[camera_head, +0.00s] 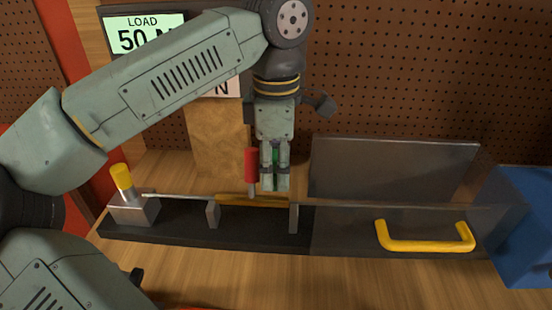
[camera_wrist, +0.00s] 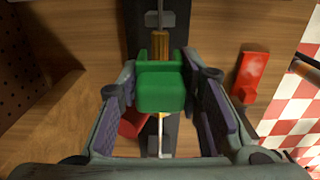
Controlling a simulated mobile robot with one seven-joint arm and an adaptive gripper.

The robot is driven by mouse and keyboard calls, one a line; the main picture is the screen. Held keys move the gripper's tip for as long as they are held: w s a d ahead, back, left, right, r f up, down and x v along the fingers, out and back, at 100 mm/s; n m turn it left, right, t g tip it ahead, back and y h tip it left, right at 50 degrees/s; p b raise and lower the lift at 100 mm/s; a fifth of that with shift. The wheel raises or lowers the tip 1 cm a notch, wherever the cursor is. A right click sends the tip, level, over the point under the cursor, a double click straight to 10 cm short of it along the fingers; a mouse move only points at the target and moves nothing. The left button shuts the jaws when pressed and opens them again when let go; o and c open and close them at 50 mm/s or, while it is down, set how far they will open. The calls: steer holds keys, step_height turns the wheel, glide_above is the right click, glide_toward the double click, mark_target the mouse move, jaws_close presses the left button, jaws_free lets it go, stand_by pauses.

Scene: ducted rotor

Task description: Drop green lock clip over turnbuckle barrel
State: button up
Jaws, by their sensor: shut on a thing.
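My gripper (camera_head: 275,184) points down just above the black rail and is shut on the green lock clip (camera_wrist: 163,88). Only a sliver of green shows between the fingers in the head view. The yellow-brass turnbuckle barrel (camera_head: 232,199) lies along the rail between two grey upright brackets. In the wrist view, the barrel (camera_wrist: 160,46) shows beyond the clip, roughly in line with it, and the clip hides part of it. I cannot tell whether clip and barrel touch.
A red-handled upright piece (camera_head: 252,166) stands close beside my gripper at the barrel. A clear panel (camera_head: 393,170) and a yellow handle (camera_head: 425,246) are at right, near a blue block (camera_head: 518,225). A yellow-topped post (camera_head: 122,178) stands at the rail's left end.

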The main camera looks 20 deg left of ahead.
mark_target(276, 198)
steer(key=shift+f+b, duration=2.1)
steer(key=shift+f, duration=1)
steer(key=shift+f, duration=0.15)
steer(key=o, duration=1.3)
steer(key=shift+c, duration=0.2)
step_height(276, 198, up, 8)
steer(key=shift+f, duration=0.2)
